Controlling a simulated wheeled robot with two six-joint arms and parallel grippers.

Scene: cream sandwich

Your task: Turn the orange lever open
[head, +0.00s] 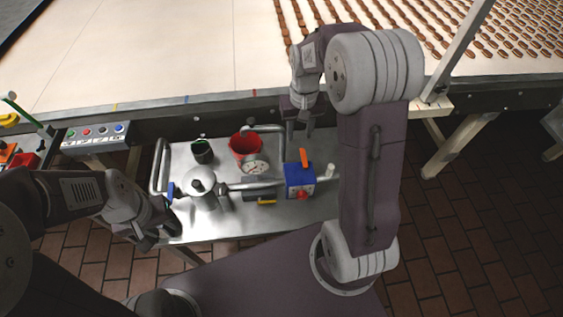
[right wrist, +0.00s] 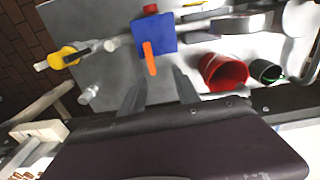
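The orange lever (head: 304,158) sits on a blue box (head: 298,179) on the metal cart. In the right wrist view the lever (right wrist: 149,58) stands out from the blue box (right wrist: 158,34) toward the gripper. My right gripper (head: 300,132) hangs just behind the lever in the head view. In the right wrist view its fingers (right wrist: 158,85) are apart with nothing between the tips, and the lever is just beyond them. My left gripper (head: 159,238) is at the cart's left front corner, away from the lever. Its fingers look apart and empty.
The cart (head: 225,225) carries a red bucket (head: 242,143), a black cup (head: 202,153), a silver vessel (head: 198,186), a round gauge (head: 256,166) and pipes. A yellow handle (head: 267,202) is near the front. The conveyor edge (head: 220,106) runs behind the cart. A button panel (head: 98,134) is left.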

